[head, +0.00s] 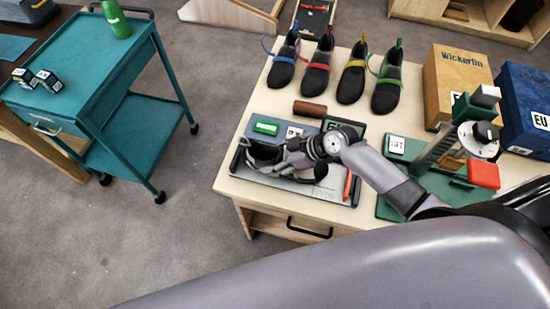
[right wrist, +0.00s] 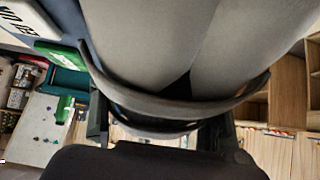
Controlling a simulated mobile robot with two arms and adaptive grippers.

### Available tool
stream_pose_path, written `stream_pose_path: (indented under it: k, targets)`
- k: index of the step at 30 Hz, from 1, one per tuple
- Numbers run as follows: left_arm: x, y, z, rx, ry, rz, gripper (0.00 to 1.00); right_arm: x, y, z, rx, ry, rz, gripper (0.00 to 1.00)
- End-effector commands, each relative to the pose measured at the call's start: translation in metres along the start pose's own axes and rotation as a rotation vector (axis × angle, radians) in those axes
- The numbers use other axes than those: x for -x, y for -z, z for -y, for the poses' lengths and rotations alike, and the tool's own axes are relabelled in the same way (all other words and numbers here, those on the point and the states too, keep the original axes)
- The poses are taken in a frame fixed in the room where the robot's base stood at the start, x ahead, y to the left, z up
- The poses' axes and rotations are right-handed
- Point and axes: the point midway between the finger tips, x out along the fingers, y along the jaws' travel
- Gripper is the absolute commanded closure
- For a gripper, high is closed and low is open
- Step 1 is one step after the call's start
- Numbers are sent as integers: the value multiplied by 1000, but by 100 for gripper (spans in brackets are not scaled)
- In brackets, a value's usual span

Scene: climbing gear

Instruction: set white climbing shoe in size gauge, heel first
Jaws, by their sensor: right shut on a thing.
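My right gripper (head: 290,158) is shut on a pale grey-white shoe with dark rubber edges (head: 262,158). The shoe is above or on a flat grey board with printed marks (head: 300,187), which looks like the size gauge. The shoe and wrist cover much of the board, and I cannot tell whether they touch it. In the right wrist view the shoe's pale surface (right wrist: 190,45) fills the upper middle, with a dark band below it. The right gripper's fingers (right wrist: 158,128) are at either side of that band. My left gripper is not in view.
Several dark shoes with coloured straps (head: 352,80) stand along the table's back. A brown roller (head: 310,109) lies before them. A green-based device with a red block (head: 455,165) stands right. Boxes (head: 460,80) are behind it. A teal cart (head: 100,75) is left, across open floor.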

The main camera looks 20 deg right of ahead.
Motion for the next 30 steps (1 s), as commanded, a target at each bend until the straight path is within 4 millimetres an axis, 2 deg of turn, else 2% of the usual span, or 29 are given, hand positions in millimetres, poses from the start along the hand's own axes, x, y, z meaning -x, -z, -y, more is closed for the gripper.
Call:
stream_pose_path:
  k: [1,2,12,23,26,30]
  targets:
    - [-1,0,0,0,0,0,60,-4,-10,5,-5,11,20,80]
    - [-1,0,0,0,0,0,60,-4,-10,5,-5,11,20,45]
    - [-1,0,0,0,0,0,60,-2,-6,3,-3,7,12,22]
    - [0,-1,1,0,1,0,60,1,-5,2,-3,5,10,21]
    - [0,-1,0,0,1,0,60,12,-6,2,-2,4,11,21]
    - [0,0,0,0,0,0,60,37,-6,2,-1,3,12,21]
